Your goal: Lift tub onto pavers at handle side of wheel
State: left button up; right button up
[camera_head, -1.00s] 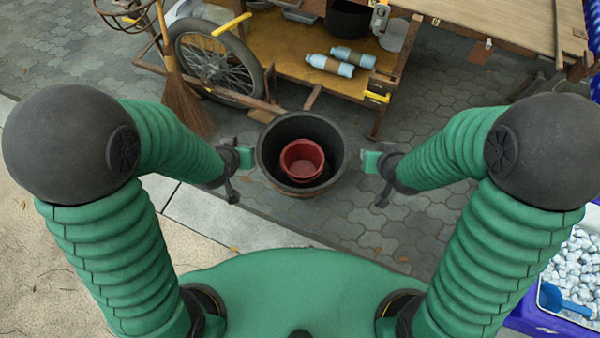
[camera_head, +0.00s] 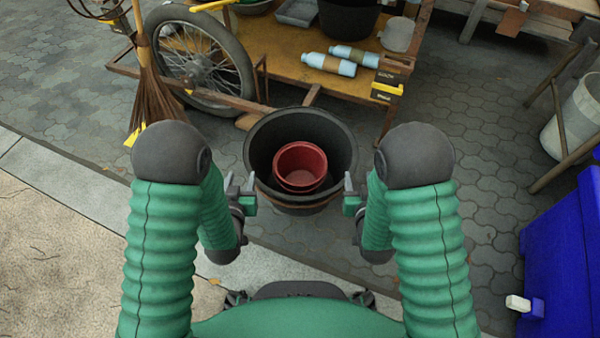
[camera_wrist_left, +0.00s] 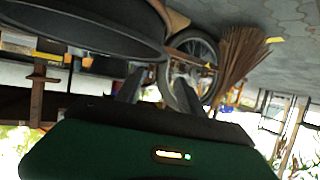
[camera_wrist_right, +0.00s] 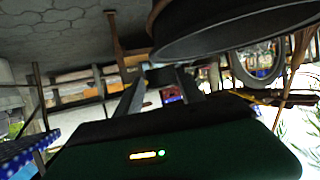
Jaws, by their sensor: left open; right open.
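The black tub (camera_head: 347,150) stands upright on the grey pavers in front of the cart, with a red pot (camera_head: 299,165) inside it. My left gripper (camera_head: 243,190) is open at the tub's left near side. My right gripper (camera_head: 352,194) is open at its right near side. Both are empty, and contact with the tub cannot be told. The tub's dark rim shows close by in the left wrist view (camera_wrist_left: 90,35) and the right wrist view (camera_wrist_right: 230,35). The spoked wheel (camera_head: 200,55) is behind and left of the tub.
The wooden cart (camera_head: 290,70) carries bottles (camera_head: 330,64) and a dark bucket. A straw broom (camera_head: 160,100) leans left of the wheel. A blue bin (camera_head: 562,250) stands at the right. Pavers (camera_head: 60,90) are clear at the far left and right of the tub.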

pick_arm(q)
jog(key=x, duration=1.6)
jog(key=shift+w+d+f, duration=0.1)
jog(key=shift+w+f, duration=0.1)
jog(key=shift+w, duration=0.1)
pick_arm(e)
jog(key=x, duration=1.6)
jog(key=shift+w+d+f, duration=0.15)
jog(key=shift+w+f, duration=0.1)
jog(key=shift+w, duration=0.05)
pick_arm(q)
jog(key=shift+c, duration=0.3)
pick_arm(e)
jog(key=shift+c, duration=0.3)
pick_arm(q)
grip_shut()
pick_arm(e)
grip_shut()
